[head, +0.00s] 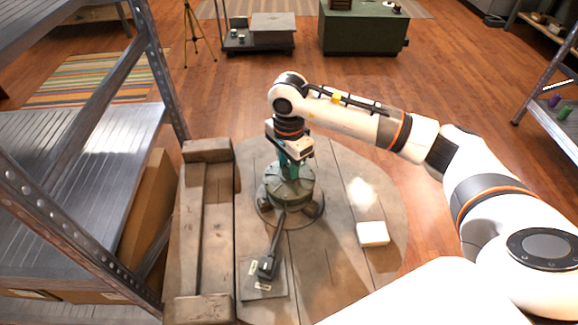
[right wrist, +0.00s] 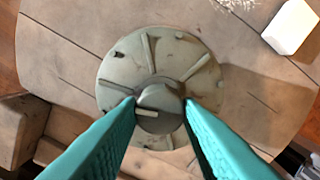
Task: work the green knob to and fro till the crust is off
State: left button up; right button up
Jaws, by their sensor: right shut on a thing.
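The knob (right wrist: 158,98) shows in the right wrist view as a dull grey-green round cap with a pale bar across it. It sits at the middle of a ribbed grey-green disc (right wrist: 125,72), the top of a squat fixture (head: 290,193) on the round wooden table. My right gripper (head: 291,174) points down from above, its teal fingers one on each side of the knob and shut on it. In the head view the gripper hides the knob. Dark specks show on the disc; I cannot tell whether they are crust. My left gripper is not in view.
A white block (head: 373,233) lies on the table (head: 345,285) to the right of the fixture. A dark lever on a labelled plate (head: 263,290) is in front. A wooden trough (head: 207,230) and metal shelving (head: 80,140) stand close on the left.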

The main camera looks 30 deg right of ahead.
aim_at(289, 168)
jog(key=shift+m+b, duration=0.65)
jog(key=shift+m, duration=1.65)
jog(key=o, duration=1)
jog(key=shift+r, duration=0.1)
notch_tip(289, 168, up, 12)
jog(key=shift+f, duration=0.1)
